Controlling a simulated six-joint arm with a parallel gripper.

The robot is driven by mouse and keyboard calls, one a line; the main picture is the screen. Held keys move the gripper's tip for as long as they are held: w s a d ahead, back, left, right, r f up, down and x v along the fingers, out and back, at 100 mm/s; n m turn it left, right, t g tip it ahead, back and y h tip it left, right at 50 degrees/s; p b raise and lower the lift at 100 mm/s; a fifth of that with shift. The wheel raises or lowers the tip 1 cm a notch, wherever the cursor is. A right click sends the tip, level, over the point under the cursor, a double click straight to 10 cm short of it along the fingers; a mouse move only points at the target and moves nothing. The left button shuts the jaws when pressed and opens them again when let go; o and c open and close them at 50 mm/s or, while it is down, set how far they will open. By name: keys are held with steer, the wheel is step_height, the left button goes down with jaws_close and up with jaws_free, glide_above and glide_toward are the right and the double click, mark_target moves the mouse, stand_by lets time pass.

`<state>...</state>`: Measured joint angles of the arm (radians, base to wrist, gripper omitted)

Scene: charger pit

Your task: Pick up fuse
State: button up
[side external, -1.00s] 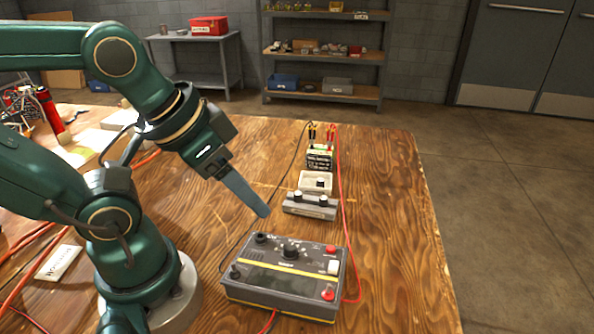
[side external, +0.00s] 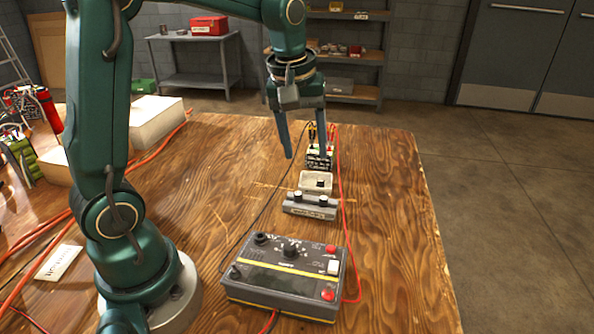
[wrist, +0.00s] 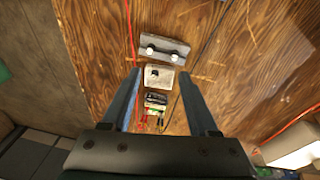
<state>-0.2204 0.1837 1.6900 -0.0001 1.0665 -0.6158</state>
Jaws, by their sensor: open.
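A small pale tray (side external: 307,181) stands on the wooden table, with a small dark-topped piece (side external: 319,184) in it. This piece may be the fuse, but it is too small to tell. In the wrist view the tray (wrist: 164,82) lies between my finger ends, with the piece (wrist: 155,73) at its left. My gripper (side external: 305,160) is open and empty, pointing down above the tray area. Its two blue fingers also frame the tray in the wrist view (wrist: 158,74).
A battery-like block (side external: 318,161) with red and black clips stands behind the tray, partly behind a finger. A grey control box (side external: 285,275) sits at the table's front. Red and black cables run along both sides. The table's right side is clear.

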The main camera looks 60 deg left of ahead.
mark_target(298, 193)
steer(key=a+f, duration=0.1)
steer(key=f, duration=0.1)
steer(key=w+a+f+n+g, duration=0.1)
steer(key=f, duration=0.2)
steer(key=a+f+g, duration=0.1)
steer(key=f, duration=0.1)
steer(key=shift+w+a+f+h, duration=0.15)
steer(key=shift+a+f+h, duration=0.15)
steer(key=shift+n, duration=0.3)
steer(key=shift+f, duration=2.5)
jaws_close()
